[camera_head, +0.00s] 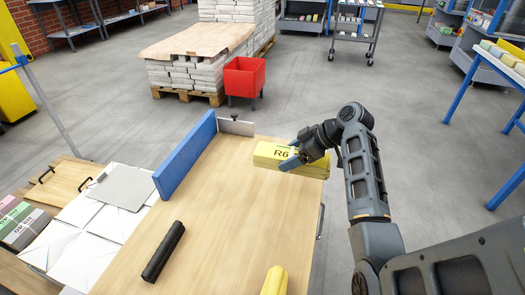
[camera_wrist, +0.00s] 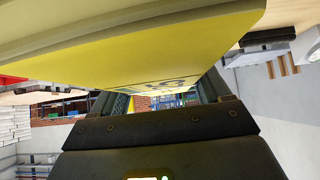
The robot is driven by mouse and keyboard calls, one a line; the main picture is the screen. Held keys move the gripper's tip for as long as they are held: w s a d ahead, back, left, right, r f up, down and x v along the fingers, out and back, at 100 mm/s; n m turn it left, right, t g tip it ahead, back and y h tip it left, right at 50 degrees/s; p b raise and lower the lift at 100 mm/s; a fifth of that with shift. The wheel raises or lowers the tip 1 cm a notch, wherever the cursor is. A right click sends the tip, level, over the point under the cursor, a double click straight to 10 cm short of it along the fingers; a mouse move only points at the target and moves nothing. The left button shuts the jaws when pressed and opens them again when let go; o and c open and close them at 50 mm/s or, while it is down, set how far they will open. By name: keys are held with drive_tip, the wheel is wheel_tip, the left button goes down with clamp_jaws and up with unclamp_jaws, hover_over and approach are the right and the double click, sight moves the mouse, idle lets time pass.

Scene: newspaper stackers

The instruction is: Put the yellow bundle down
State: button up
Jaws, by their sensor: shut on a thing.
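The bundle's right end reaches past the table's right edge. I cannot tell whether its underside touches the tabletop. In the wrist view the yellow bundle (camera_wrist: 150,55) fills the upper part, close to the camera, and hides the fingertips.
A blue upright panel (camera_head: 186,155) lines the table's left side, with a metal plate (camera_head: 236,127) at the far end. A black bar (camera_head: 164,251) and another yellow item (camera_head: 274,281) lie nearer. The table's middle is clear. A red bin (camera_head: 244,77) stands beyond.

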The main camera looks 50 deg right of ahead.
drive_tip(key=shift+d+r, duration=0.25)
